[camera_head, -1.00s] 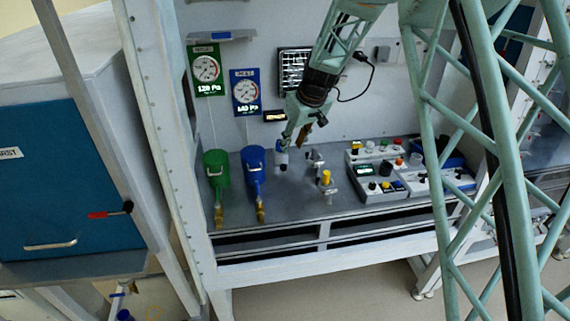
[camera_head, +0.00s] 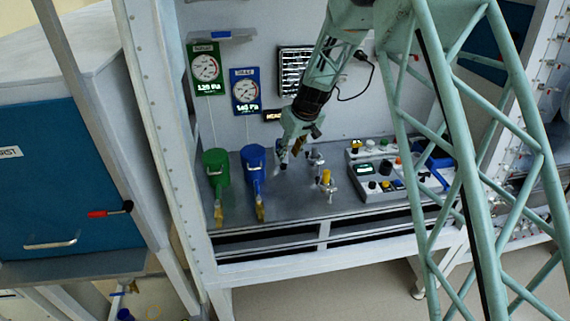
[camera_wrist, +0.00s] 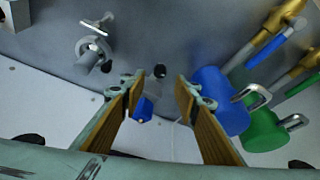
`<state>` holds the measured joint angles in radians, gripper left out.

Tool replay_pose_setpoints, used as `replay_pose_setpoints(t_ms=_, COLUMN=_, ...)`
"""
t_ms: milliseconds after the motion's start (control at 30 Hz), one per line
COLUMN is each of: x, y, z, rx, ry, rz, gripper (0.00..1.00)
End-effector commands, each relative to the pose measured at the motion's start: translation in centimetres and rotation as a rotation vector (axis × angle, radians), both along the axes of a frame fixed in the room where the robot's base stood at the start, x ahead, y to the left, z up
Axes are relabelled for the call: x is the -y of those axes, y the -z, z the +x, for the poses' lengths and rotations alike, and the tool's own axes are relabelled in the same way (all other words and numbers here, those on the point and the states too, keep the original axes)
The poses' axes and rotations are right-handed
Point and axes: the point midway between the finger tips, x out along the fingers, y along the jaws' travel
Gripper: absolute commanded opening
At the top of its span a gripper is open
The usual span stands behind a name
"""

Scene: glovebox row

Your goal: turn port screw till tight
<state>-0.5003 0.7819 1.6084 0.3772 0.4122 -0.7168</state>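My gripper (camera_head: 290,148) is over the bench, right of the blue canister. In the wrist view my gripper (camera_wrist: 158,88) is open, its wood-coloured fingers apart. A small grey fitting with a blue end (camera_wrist: 146,106) and a dark round tip shows in the gap between them, with no clear contact. I cannot tell for certain whether this is the port screw. In the head view my gripper mostly hides it. A metal fitting with a T-handle (camera_wrist: 94,42) stands to the left in the wrist view.
A blue canister (camera_head: 253,165) and a green canister (camera_head: 216,168) stand left of my gripper. A yellow-topped fitting (camera_head: 326,178) stands at right, beside a control box (camera_head: 372,183). Gauges (camera_head: 246,92) hang on the back wall.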

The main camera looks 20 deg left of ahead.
Motion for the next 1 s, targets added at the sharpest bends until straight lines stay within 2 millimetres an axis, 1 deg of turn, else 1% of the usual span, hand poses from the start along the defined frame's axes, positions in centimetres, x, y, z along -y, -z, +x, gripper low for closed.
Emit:
replay_pose_setpoints(t_ms=33, x=-0.2, y=0.6, z=0.1, rx=-0.001, ry=0.0, rz=-0.001, gripper=0.29)
replay_pose_setpoints(t_ms=500, x=-1.6, y=5.0, z=1.2, rx=0.0, ry=-0.001, rz=-0.001, gripper=0.29)
replay_pose_setpoints(t_ms=733, x=-2.0, y=6.4, z=1.6, rx=-0.001, ry=0.0, rz=-0.001, gripper=0.29)
replay_pose_setpoints(t_ms=1000, x=-2.2, y=6.8, z=1.7, rx=0.0, ry=0.0, rz=0.0, gripper=0.29)
